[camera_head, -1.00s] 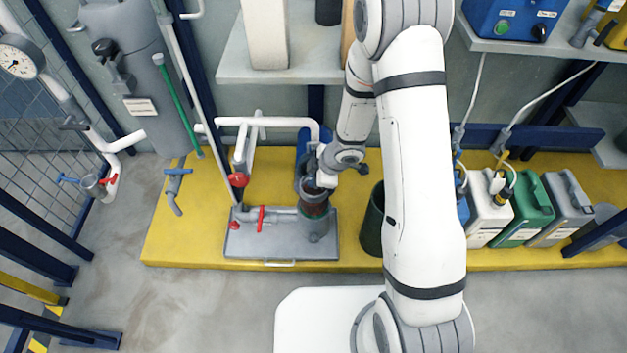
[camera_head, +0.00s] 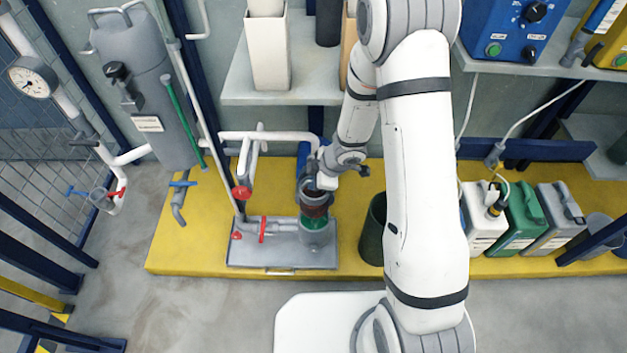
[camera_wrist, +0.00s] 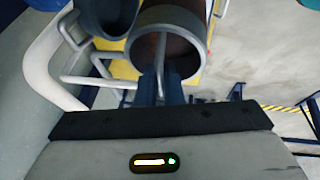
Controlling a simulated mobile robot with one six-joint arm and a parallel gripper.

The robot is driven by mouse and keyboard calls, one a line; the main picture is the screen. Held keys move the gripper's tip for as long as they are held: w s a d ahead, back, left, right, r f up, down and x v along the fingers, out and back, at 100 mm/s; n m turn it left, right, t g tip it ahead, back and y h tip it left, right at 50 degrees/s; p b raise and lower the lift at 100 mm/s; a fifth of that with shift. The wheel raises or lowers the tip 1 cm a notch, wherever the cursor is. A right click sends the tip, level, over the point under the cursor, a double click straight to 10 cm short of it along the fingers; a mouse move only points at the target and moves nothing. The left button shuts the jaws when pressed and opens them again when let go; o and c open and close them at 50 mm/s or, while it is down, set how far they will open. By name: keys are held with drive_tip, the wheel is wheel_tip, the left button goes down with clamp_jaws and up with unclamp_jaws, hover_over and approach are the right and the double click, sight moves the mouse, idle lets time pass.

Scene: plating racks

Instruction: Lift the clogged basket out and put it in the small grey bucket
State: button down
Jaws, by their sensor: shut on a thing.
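The clogged basket (camera_head: 314,211), a brown cylinder with a grey rim, hangs from my gripper (camera_head: 326,182) over the grey strainer housing (camera_head: 318,243). A green band shows at the housing mouth; I cannot tell if the basket's bottom is fully clear. In the wrist view, my gripper's blue fingers (camera_wrist: 160,88) are shut on the bar across the rim of the basket (camera_wrist: 172,46). A small grey bucket (camera_head: 598,229) stands at the far right of the yellow platform, partly behind a dark blue post.
A tall dark green bin (camera_head: 372,235) stands just right of the housing. White, green and grey canisters (camera_head: 527,219) stand between it and the bucket. Pipes with red handles (camera_head: 241,193) are on the left. A shelf (camera_head: 282,92) juts out above.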

sight(313, 204)
drive_tip(key=shift+f+b, duration=1.6)
drive_tip(key=shift+f, duration=0.6)
